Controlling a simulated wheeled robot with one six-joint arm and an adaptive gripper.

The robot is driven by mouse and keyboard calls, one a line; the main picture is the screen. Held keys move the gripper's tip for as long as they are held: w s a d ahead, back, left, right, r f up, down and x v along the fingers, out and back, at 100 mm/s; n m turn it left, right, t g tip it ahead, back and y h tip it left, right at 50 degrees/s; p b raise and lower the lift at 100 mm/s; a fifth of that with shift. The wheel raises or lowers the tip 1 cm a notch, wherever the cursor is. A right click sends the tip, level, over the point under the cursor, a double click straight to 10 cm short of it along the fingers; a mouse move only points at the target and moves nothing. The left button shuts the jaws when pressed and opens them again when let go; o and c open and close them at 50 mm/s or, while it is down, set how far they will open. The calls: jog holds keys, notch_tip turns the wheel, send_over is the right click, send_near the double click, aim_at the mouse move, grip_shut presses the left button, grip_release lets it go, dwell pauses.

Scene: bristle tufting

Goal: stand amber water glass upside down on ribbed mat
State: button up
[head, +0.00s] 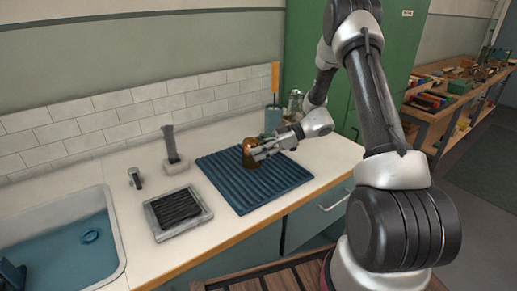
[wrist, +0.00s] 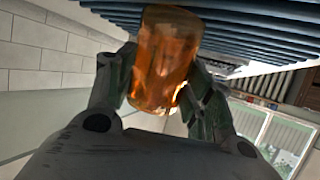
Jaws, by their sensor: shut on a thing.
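The amber water glass (head: 248,155) is over the blue ribbed mat (head: 240,193) on the counter, near the mat's back half. My gripper (head: 258,151) reaches in from the right, roughly level, and is shut around the glass. In the wrist view the amber glass (wrist: 165,55) is between the two fingers (wrist: 160,85), and the mat (wrist: 255,30) runs across the top of the picture. The glass's wider-looking end points toward the mat. I cannot tell whether it touches the mat or hangs slightly above. The fingers partly hide its sides.
A grey tray with a dark ribbed insert (head: 178,211) lies left of the mat. A dark upright handle on a block (head: 172,150) stands behind it. A blue cup (head: 273,119) and clear bottles (head: 294,103) stand behind the mat. A sink (head: 60,240) is at left. The mat's front is clear.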

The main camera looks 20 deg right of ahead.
jog(key=shift+f, duration=0.5)
jog(key=o, duration=1.3)
jog(key=shift+o, duration=0.2)
jog(key=shift+d, duration=0.1)
